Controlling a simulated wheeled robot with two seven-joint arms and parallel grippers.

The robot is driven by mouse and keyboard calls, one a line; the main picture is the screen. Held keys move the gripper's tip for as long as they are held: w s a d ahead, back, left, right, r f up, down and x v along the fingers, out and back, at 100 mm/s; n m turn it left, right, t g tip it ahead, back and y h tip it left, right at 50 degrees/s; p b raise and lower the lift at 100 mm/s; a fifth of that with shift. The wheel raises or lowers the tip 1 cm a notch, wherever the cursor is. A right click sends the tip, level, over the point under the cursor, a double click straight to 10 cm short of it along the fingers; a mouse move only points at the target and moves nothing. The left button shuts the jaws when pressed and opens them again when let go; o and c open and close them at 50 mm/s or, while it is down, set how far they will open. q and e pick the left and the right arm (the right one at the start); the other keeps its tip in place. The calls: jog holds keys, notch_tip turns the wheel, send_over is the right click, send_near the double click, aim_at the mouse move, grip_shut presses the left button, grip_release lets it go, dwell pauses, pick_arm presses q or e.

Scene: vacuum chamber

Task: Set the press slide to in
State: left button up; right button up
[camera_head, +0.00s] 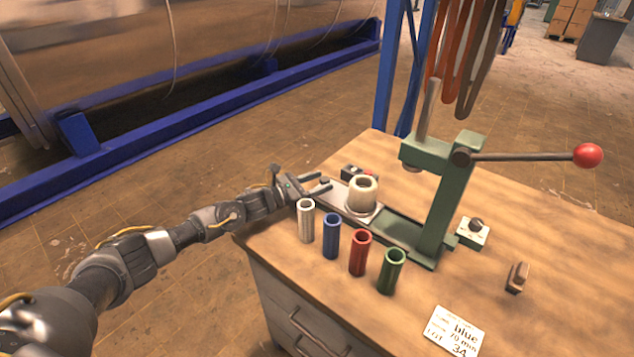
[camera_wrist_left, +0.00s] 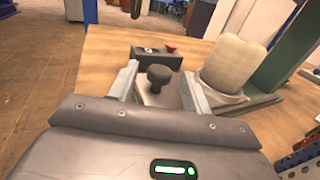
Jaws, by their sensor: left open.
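The green press (camera_head: 450,190) stands on the wooden bench. Its metal slide (camera_head: 337,199) sticks out to the left of the press, with a pale hollow cylinder (camera_head: 361,194) on it, clear of the ram. A dark knob (camera_wrist_left: 158,77) stands on the slide's outer end. My left gripper (camera_head: 319,184) is open at that end. In the left wrist view, the fingers of my left gripper (camera_wrist_left: 158,82) lie on either side of the knob, with a visible gap. The cylinder also shows there (camera_wrist_left: 234,66). My right gripper is not in view.
White (camera_head: 305,221), blue (camera_head: 331,236), red (camera_head: 360,252) and green (camera_head: 391,271) tubes stand close in front of the slide. A small dark box (camera_head: 352,173) lies behind it. The press lever's red ball (camera_head: 587,155) is at right. A label card (camera_head: 455,331) lies at the front.

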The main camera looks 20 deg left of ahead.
aim_at(325, 196)
pick_arm(q)
grip_shut()
jog(key=shift+s+d, duration=0.25)
jog(key=shift+d, duration=0.4)
jog(key=shift+s+d, duration=0.25)
jog(key=shift+d, duration=0.35)
jog(key=shift+s+d, duration=0.25)
jog(key=shift+d, duration=0.4)
grip_release()
jog(key=shift+a, duration=0.15)
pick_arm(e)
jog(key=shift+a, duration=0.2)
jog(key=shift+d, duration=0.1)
pick_arm(q)
jog(key=shift+s+a+f, duration=0.1)
jog(key=shift+s+a, duration=0.15)
jog(key=shift+a, duration=0.05)
jog(key=b+v, duration=0.2)
jog(key=v, duration=0.6)
jog(key=shift+s+a, duration=0.25)
jog(key=shift+s, duration=0.05)
jog(key=shift+s+a, duration=0.25)
jog(key=shift+s, duration=0.05)
jog(key=shift+s+a, duration=0.15)
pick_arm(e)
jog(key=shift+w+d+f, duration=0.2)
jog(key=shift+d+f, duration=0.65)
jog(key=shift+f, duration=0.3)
